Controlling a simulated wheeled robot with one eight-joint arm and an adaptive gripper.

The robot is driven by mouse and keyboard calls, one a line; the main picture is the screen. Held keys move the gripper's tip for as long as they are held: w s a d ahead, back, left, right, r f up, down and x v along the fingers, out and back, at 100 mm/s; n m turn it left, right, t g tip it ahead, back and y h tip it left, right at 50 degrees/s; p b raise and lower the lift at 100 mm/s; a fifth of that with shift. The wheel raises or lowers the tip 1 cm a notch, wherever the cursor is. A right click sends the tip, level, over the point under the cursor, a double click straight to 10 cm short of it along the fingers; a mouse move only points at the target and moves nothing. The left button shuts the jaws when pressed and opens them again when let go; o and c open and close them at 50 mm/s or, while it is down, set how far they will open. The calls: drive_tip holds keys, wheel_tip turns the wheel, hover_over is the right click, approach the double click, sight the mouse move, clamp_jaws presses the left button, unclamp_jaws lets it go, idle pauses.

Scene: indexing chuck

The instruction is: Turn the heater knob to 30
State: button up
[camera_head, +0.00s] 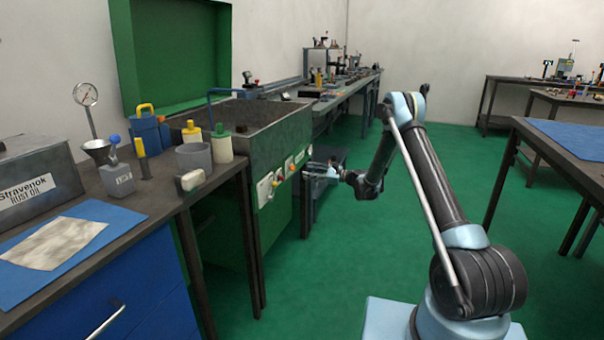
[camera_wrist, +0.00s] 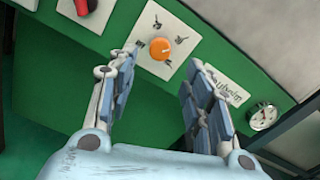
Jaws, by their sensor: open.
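The heater knob is likely the orange round knob (camera_wrist: 160,49) on a white dial plate (camera_wrist: 150,28) in the wrist view. The marks around it are too blurred to read. My gripper (camera_wrist: 160,75) is open, with one finger on each side below the knob; I see nothing between the fingers. The knob lies just beyond the fingertips, near the middle of the gap. In the head view my gripper (camera_head: 312,172) is at the front panel of the green tank (camera_head: 278,222), facing its row of controls.
A red knob (camera_wrist: 82,6) sits on another white plate at upper left in the wrist view. A label (camera_wrist: 229,91) and a round gauge (camera_wrist: 263,116) are to the right. In the head view, a bench with bottles and a funnel (camera_head: 99,151) stands left; green floor (camera_head: 330,265) is clear.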

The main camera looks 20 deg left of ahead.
drive_tip(key=shift+s+d, duration=0.2)
drive_tip(key=shift+d, duration=2.1)
